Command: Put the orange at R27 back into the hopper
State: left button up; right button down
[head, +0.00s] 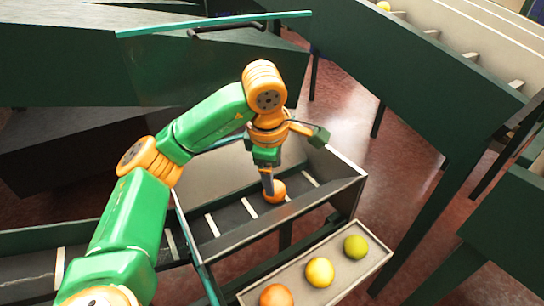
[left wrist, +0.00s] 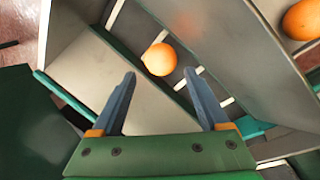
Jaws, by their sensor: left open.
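An orange (head: 277,192) lies in a dark slatted trough (head: 232,217) with grey side walls in the head view. My left gripper (head: 268,186) points down into the trough, its fingers right beside this orange. In the left wrist view the gripper (left wrist: 159,74) is open, and the orange (left wrist: 159,59) shows just past and between the two fingertips. I cannot tell whether a finger touches it. No R27 label is readable, and I cannot tell which part is the hopper. My right gripper is out of view.
A pale tray (head: 247,296) in front holds an orange fruit (head: 276,296), a yellow fruit (head: 320,272) and a green fruit (head: 356,247). A glass panel with a green edge (head: 215,24) stands behind my arm. Dark green chutes (head: 400,90) rise at the right.

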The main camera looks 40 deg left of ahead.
pick_arm(q)
jog(key=p+v, duration=0.1)
jog(key=v, duration=0.4)
jog(key=shift+s+r, duration=0.1)
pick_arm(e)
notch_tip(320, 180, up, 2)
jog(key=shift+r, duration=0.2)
